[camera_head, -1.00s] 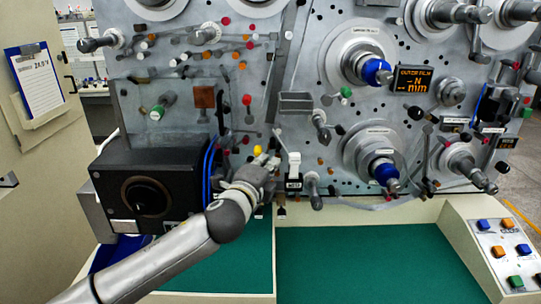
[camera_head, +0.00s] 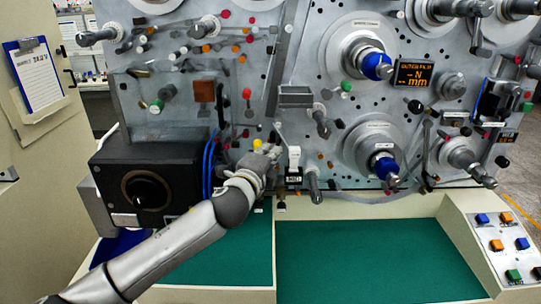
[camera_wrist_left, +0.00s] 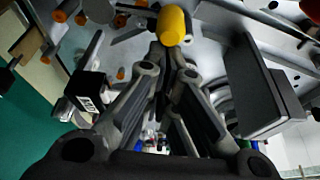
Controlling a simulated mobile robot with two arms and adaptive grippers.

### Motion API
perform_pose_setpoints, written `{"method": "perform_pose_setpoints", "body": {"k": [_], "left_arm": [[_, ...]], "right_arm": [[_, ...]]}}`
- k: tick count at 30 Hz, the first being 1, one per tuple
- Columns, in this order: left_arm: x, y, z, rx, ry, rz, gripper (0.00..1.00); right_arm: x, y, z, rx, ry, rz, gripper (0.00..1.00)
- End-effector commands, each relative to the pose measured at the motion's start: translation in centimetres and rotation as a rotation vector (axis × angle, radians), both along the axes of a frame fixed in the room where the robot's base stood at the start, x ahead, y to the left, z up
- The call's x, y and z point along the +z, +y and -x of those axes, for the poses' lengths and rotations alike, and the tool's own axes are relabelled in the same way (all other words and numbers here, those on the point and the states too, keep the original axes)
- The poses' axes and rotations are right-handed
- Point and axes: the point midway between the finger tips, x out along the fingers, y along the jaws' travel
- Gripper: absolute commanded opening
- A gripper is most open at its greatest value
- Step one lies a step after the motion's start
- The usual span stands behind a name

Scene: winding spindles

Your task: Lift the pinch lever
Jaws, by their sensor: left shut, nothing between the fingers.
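My left gripper (camera_head: 271,151) is shut and empty, raised in front of the machine panel. A yellow knob (camera_head: 257,143) shows just above and left of its fingertips. In the left wrist view the yellow knob (camera_wrist_left: 173,26) is just beyond the shut fingertips (camera_wrist_left: 172,52); I cannot tell if they touch. A white lever-like part (camera_head: 294,158) with a black labelled block (camera_head: 294,178) is just right of the gripper. The black block also shows at left in the wrist view (camera_wrist_left: 88,92). I cannot tell which part is the pinch lever. My right gripper is not in view.
A black box with a round dial (camera_head: 150,190) stands left of my gripper, with blue cables beside it. Rollers and blue-capped spindles (camera_head: 377,66) stick out at right. The green work surface (camera_head: 370,255) below is clear. A button panel (camera_head: 500,240) is at lower right.

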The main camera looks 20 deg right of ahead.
Motion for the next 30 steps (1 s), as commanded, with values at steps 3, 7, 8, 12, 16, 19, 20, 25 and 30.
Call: {"method": "perform_pose_setpoints", "body": {"k": [3, 7, 8, 12, 16, 19, 20, 25, 30], "left_arm": [[-0.1, 0.2, 0.0, 0.001, 0.009, 0.027, 0.00], [-0.2, 0.4, -0.1, 0.001, 0.023, 0.074, 0.00], [-0.1, 0.5, -0.1, 0.001, 0.026, 0.089, 0.00], [-0.1, 1.0, -0.3, 0.001, 0.052, 0.176, 0.00], [0.2, 1.5, -0.4, 0.001, 0.078, 0.266, 0.00], [0.4, 1.9, -0.5, 0.000, 0.094, 0.327, 0.00], [0.5, 2.0, -0.6, 0.000, 0.099, 0.344, 0.00], [0.7, 2.5, -0.7, 0.001, 0.122, 0.419, 0.00], [0.9, 2.8, -0.8, 0.001, 0.134, 0.462, 0.00]], "right_arm": [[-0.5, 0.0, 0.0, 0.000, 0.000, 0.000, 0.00], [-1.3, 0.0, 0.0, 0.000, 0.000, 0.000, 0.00], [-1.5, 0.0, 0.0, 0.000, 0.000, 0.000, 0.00], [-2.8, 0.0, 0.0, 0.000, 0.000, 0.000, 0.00], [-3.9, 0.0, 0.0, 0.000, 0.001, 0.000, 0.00], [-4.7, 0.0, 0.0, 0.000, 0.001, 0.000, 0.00], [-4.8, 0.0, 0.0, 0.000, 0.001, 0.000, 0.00], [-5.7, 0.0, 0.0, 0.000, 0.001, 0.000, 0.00], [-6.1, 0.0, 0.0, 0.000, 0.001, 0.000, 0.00]]}}
